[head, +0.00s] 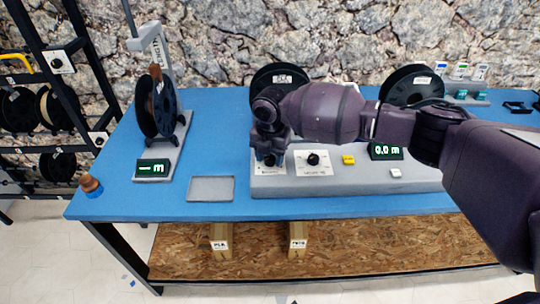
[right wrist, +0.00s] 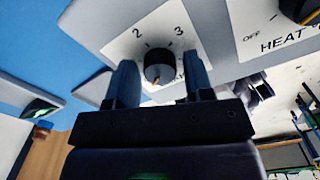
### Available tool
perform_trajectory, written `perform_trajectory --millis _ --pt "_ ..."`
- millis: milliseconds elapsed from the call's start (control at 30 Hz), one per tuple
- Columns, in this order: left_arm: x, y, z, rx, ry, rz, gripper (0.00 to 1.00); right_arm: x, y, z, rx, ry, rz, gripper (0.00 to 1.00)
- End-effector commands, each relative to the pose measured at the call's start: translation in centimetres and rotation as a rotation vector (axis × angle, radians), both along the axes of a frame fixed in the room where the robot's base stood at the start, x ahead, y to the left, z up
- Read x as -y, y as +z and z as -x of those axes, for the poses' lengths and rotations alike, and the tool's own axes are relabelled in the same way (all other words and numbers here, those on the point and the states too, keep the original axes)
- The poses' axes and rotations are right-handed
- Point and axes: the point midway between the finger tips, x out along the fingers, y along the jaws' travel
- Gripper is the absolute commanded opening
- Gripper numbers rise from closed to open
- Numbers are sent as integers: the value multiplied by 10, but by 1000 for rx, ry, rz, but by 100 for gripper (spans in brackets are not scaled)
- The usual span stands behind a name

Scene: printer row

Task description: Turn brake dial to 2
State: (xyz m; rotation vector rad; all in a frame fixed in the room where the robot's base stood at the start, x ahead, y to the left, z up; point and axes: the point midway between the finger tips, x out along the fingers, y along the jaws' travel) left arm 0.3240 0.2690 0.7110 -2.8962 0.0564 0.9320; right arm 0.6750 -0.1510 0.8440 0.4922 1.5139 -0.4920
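The brake dial (right wrist: 158,68) is a small black knob on a white plate (right wrist: 125,45) marked 2 and 3; the rest of its scale and label is largely covered. A pale mark shows on the knob's near edge, away from the 2 and 3. My right gripper (right wrist: 159,84) is open, with one finger on each side of the knob; I cannot tell whether they touch it. In the head view my right gripper (head: 268,148) points down over the dial's plate (head: 267,176) at the left end of the grey console and mostly hides the knob. My left gripper is out of view.
The heat dial (head: 313,158) sits just right on the grey console (head: 300,187), with yellow buttons (head: 348,160) and a 0.0 m display (head: 386,150) beyond. A spool stand (head: 172,160) and an empty grey tray (head: 211,188) are left.

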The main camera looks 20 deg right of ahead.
Motion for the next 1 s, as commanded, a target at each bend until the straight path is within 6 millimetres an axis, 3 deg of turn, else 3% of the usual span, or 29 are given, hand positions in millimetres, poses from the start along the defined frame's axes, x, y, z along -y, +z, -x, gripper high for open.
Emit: perform_trajectory --millis 33,233,633,1000 --pt "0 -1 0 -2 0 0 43 0 0 0 0 0 0 40" --pt "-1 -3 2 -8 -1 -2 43 0 0 0 0 0 0 10" --pt "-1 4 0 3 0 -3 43 -1 2 0 1 -83 -1 10" --pt "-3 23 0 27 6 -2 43 -1 5 0 2 -385 -1 10"
